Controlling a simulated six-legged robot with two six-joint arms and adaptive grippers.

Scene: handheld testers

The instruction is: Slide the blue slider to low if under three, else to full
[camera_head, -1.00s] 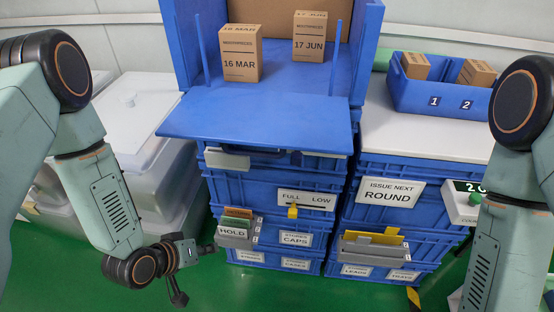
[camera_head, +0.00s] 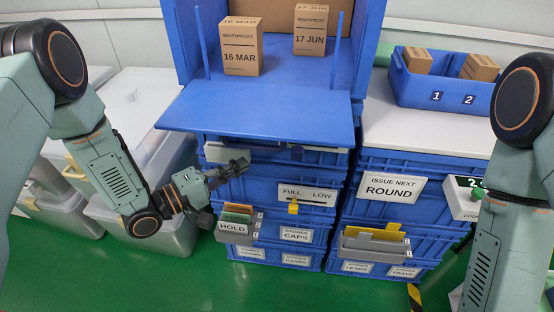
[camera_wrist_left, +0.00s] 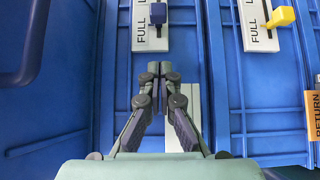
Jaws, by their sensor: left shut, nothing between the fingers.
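The blue slider (camera_wrist_left: 158,13) is a dark blue knob on a white FULL/LOW plate (camera_wrist_left: 140,42), cut by the top edge of the left wrist view. In the head view, its knob (camera_head: 297,151) shows only partly under the blue shelf's front edge. My left gripper (camera_head: 243,164) is shut and empty, in front of the crates, to the left of the blue slider. In the left wrist view its fingertips (camera_wrist_left: 160,68) are together, apart from the knob. My right gripper is out of the head view.
A yellow slider (camera_head: 293,208) sits below, near FULL on its own plate (camera_head: 308,195). A counter box (camera_head: 461,202) shows a "2"; its display is partly hidden by my right arm. A blue shelf (camera_head: 270,120) overhangs the crates. A HOLD card holder (camera_head: 233,229) is below my left gripper.

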